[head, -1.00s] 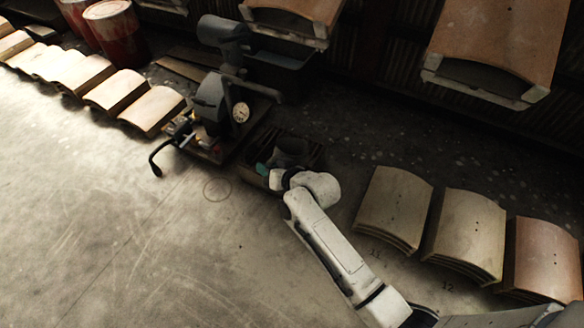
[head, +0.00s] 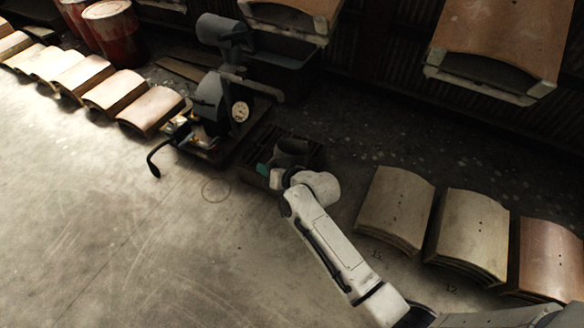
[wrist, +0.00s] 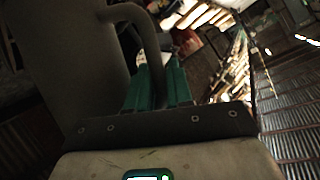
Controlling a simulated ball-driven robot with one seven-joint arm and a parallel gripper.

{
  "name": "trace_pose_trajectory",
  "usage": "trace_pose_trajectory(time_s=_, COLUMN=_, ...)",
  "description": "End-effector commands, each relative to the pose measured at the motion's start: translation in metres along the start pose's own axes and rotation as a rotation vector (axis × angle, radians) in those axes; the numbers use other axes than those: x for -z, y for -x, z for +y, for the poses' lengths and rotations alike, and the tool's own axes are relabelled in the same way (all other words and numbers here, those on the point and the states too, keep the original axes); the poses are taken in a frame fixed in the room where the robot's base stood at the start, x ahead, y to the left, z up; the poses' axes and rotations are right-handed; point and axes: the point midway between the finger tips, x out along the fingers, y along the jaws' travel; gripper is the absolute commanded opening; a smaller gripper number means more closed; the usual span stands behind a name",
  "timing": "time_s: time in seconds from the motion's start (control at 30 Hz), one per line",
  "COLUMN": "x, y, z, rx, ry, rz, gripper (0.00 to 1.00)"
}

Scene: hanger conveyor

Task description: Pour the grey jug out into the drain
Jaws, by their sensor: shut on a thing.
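The grey jug (head: 292,152) is at the end of my arm in the head view, above or in front of a dark low box. In the wrist view the jug (wrist: 65,70) fills the left side, with its curved handle toward the middle. My gripper (wrist: 158,80) has its teal fingers shut on the handle. In the head view my gripper (head: 264,168) is mostly hidden by my wrist. I cannot tell whether the jug is tilted, or see inside it. A faint round mark (head: 215,190) lies on the floor left of the jug; I cannot tell whether it is the drain.
A dark machine with a round dial (head: 240,112) and a black curved handle stands just left of the jug. Stacked curved tiles (head: 396,208) lie on the right, more at upper left. Red drums (head: 115,32) stand behind. Tiles on carriers (head: 500,45) hang above. The left foreground floor is clear.

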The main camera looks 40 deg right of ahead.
Motion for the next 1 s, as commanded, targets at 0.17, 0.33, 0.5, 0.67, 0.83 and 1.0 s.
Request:
trace_pose_trajectory(time_s=0.17, x=0.0, y=-0.004, z=0.003, rx=0.001, ry=0.001, rz=0.004, gripper=0.0)
trace_pose_trajectory(time_s=0.33, x=-0.002, y=-0.006, z=0.006, rx=0.001, ry=0.0, rz=0.003, gripper=0.0)
trace_pose_trajectory(time_s=0.5, x=-0.004, y=-0.009, z=0.008, rx=0.001, ry=-0.001, rz=0.003, gripper=0.0)
trace_pose_trajectory(time_s=0.67, x=-0.005, y=-0.012, z=0.011, rx=0.001, ry=-0.002, rz=0.002, gripper=0.0)
trace_pose_trajectory(time_s=0.83, x=-0.007, y=-0.015, z=0.014, rx=0.001, ry=-0.003, rz=0.002, gripper=0.0)
trace_pose_trajectory(time_s=1.0, x=-0.009, y=-0.018, z=0.016, rx=0.002, ry=-0.004, rz=0.001, gripper=0.0)
